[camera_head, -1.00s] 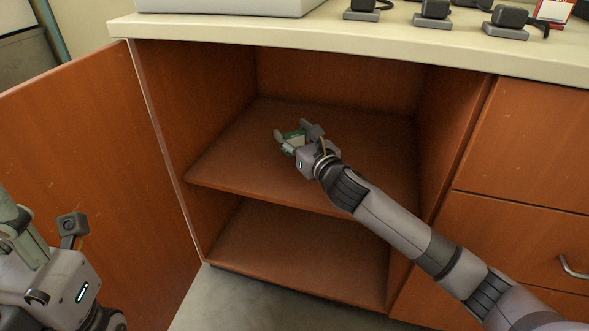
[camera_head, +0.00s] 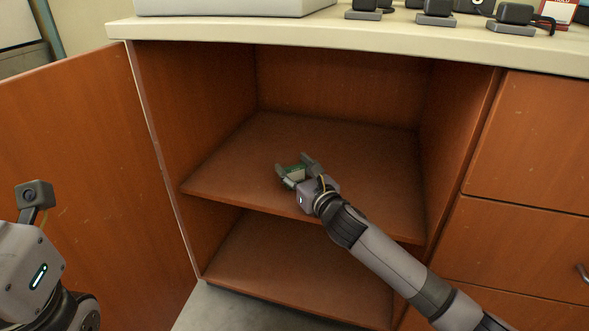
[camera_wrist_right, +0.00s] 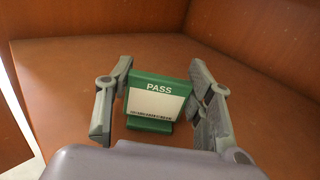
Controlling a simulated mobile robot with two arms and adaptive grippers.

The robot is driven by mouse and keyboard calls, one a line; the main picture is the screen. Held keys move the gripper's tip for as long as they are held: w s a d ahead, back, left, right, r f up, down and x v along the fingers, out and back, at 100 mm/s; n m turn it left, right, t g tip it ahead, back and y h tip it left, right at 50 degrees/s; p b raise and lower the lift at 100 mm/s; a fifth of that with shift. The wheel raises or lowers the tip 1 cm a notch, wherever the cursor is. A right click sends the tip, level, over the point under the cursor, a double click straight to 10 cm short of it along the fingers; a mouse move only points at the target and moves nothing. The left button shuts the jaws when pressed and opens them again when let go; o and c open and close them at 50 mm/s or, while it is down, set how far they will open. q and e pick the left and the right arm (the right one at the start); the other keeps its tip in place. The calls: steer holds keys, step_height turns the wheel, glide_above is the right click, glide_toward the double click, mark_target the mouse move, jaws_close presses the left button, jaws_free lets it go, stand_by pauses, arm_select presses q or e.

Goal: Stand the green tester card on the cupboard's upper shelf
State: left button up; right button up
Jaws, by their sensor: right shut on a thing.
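The green tester card (camera_wrist_right: 160,98) has a white label reading PASS and a green foot, and looks about upright in the right wrist view. It also shows small in the head view (camera_head: 296,173). My right gripper (camera_head: 293,168) is shut on it, with a finger at each side edge in the right wrist view (camera_wrist_right: 158,92). The gripper is inside the open cupboard, over the upper shelf (camera_head: 340,150). I cannot tell whether the foot touches the shelf. My left gripper's housing (camera_head: 30,265) is at the left edge; its fingers are out of the picture.
The cupboard door (camera_head: 90,170) stands open at the left. The upper shelf is otherwise bare, and the lower compartment (camera_head: 290,265) is empty. Drawers (camera_head: 530,150) are at the right. The worktop (camera_head: 350,35) above bears several small devices.

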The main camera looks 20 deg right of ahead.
steer(key=o, duration=1)
steer(key=shift+f, duration=0.1)
